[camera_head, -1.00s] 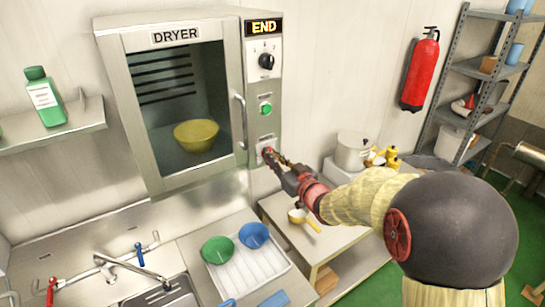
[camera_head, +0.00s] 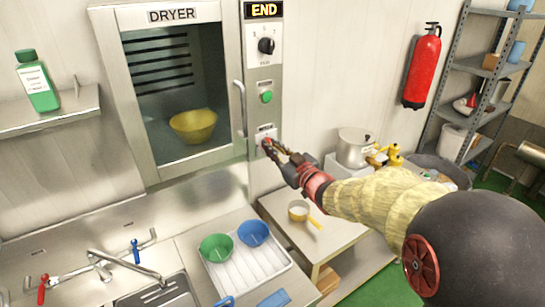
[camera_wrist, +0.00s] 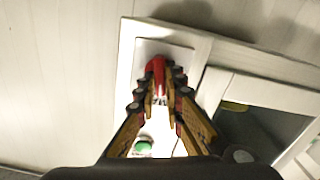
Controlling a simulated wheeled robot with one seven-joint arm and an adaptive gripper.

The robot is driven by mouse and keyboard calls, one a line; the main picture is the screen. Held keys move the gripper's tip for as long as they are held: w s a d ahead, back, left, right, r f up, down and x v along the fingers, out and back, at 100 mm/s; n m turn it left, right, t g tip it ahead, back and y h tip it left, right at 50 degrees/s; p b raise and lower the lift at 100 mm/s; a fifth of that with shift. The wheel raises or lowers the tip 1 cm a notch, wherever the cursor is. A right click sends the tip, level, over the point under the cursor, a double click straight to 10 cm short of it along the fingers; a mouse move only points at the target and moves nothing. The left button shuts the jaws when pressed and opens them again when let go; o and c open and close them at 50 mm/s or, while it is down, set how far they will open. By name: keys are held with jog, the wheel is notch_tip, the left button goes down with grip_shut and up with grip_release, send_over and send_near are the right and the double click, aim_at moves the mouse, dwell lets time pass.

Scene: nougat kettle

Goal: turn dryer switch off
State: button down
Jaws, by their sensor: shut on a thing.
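The dryer (camera_head: 168,100) is a metal cabinet with a glass door and a narrow control panel (camera_head: 261,117) on its right side. The green button (camera_wrist: 143,147) is partly visible there.
A yellow bowl (camera_head: 193,125) sits behind the dryer glass. The door handle (camera_head: 240,108) is just left of the panel. A pot (camera_head: 353,147) and a fire extinguisher (camera_head: 421,65) are to the right.

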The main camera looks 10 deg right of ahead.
jog(key=n+b, duration=0.5)
jog(key=b, duration=0.1)
jog(key=n+b, duration=0.5)
jog(key=b, duration=0.1)
jog(key=n+b, duration=0.5)
jog(key=b, duration=0.2)
jog(key=shift+a+f, duration=0.2)
jog(key=shift+f, duration=0.15)
jog(key=c, duration=1.9)
grip_release()
jog(key=shift+s+r, duration=0.1)
jog(key=shift+s, duration=0.05)
jog(key=v, duration=1.1)
jog(key=shift+s, duration=0.35)
